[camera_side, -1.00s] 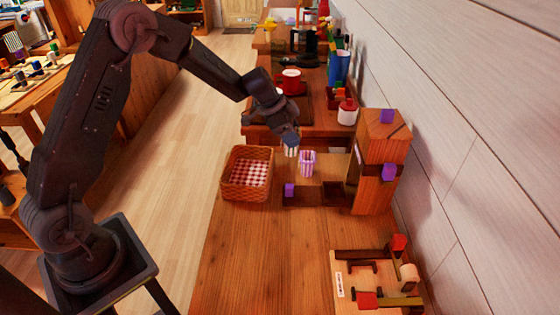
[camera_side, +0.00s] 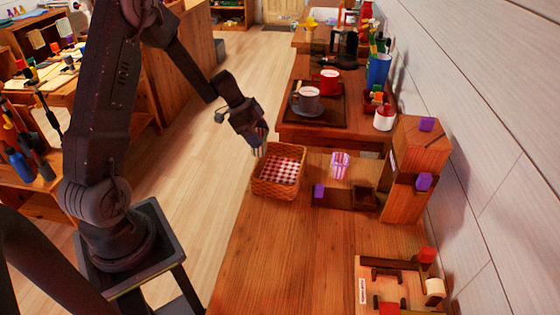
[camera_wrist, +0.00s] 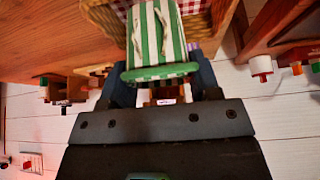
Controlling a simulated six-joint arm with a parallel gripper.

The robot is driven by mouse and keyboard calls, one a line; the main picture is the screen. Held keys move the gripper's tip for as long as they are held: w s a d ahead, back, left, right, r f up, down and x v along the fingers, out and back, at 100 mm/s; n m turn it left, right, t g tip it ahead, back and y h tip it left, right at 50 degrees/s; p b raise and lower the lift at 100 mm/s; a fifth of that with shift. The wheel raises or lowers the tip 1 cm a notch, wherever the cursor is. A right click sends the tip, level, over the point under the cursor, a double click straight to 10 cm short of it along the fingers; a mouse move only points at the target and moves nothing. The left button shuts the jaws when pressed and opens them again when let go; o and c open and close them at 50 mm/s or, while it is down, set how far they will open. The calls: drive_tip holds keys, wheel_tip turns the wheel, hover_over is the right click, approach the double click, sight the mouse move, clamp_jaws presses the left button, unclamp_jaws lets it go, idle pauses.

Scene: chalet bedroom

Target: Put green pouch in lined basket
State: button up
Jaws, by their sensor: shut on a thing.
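A green-and-white striped pouch (camera_wrist: 158,35) is between the fingers of my gripper (camera_wrist: 165,92) in the wrist view. In the side view my gripper (camera_side: 259,148) is by the far left rim of the basket, and the pouch cannot be made out there. The wicker basket (camera_side: 273,190) stands on the wooden table with a red-and-white checked lining (camera_side: 284,167). Part of the checked lining (camera_wrist: 120,6) shows behind the pouch in the wrist view. I cannot tell how high the pouch is above the basket.
A pink-and-white striped cup (camera_side: 340,165) stands right of the basket. A wooden block tower (camera_side: 403,190) with purple pieces is farther right, by the wall. A tray with a grey mug (camera_side: 307,100) and a red mug (camera_side: 329,82) is behind.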

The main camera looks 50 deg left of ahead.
drive_tip(key=shift+w+d+r+x, duration=0.15)
drive_tip(key=shift+w+x, duration=0.05)
drive_tip(key=shift+x, duration=1.45)
drive_tip(key=shift+w+d+r+x, duration=0.15)
drive_tip(key=shift+w+x, duration=0.1)
drive_tip(key=shift+x, duration=1.4)
drive_tip(key=shift+w+d+r+x, duration=0.1)
drive_tip(key=shift+w+x, duration=0.1)
drive_tip(key=shift+x, duration=1.4)
drive_tip(key=shift+f, duration=0.1)
drive_tip(key=o, duration=1)
drive_tip(key=shift+c, duration=0.2)
